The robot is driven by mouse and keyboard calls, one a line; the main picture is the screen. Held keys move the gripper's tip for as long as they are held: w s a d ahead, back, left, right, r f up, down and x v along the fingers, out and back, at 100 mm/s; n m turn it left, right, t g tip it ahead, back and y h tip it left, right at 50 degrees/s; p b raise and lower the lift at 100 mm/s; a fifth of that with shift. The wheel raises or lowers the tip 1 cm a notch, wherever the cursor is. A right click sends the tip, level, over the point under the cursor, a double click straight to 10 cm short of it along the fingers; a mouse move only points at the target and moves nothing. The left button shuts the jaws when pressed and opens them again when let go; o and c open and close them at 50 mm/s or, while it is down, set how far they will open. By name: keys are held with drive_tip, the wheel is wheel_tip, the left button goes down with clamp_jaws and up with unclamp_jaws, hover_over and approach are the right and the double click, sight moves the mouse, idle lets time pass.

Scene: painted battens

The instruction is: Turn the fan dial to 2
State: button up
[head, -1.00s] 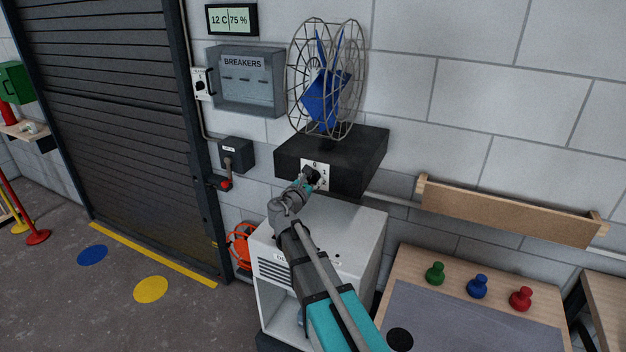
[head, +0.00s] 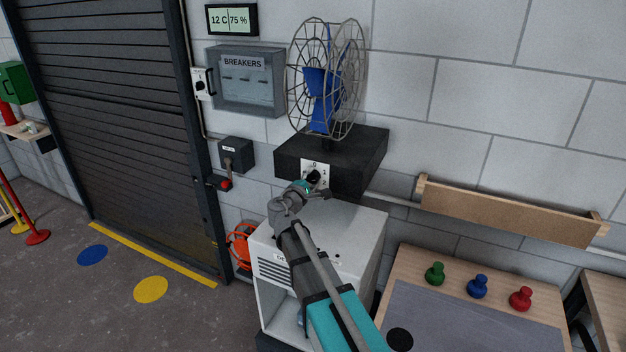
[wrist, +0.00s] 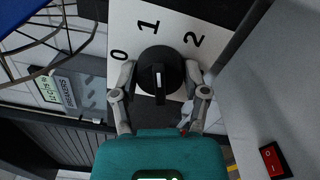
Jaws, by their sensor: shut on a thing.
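The fan dial (wrist: 158,68) is a round black knob on a white plate (wrist: 128,18) marked 0, 1 and 2. In the wrist view 0 is at the left, 1 above and 2 at the upper right. A white line on the knob's raised bar runs nearly upright there; I cannot tell for certain which number it points to. My gripper (wrist: 160,76) has one finger on each side of the dial and is shut on it. In the head view, the fan (head: 326,80) stands on its black box, and my gripper (head: 307,182) partly covers the dial plate.
A white cabinet (head: 345,235) stands below the fan box. A switch box with a red-knobbed lever (head: 235,155) and a breaker box (head: 247,80) are on the wall to the left. A bench with green, blue and red knobs (head: 478,286) stands at the right.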

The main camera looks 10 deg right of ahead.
drive_tip(key=m, duration=0.4)
drive_tip(key=shift+s+m, duration=0.1)
drive_tip(key=shift+m, duration=0.2)
drive_tip(key=m, duration=0.5)
drive_tip(key=shift+f, duration=0.1)
drive_tip(key=shift+d, duration=0.1)
drive_tip(key=o, duration=1.1)
drive_tip(key=shift+o, duration=0.2)
drive_tip(key=v, duration=1.2)
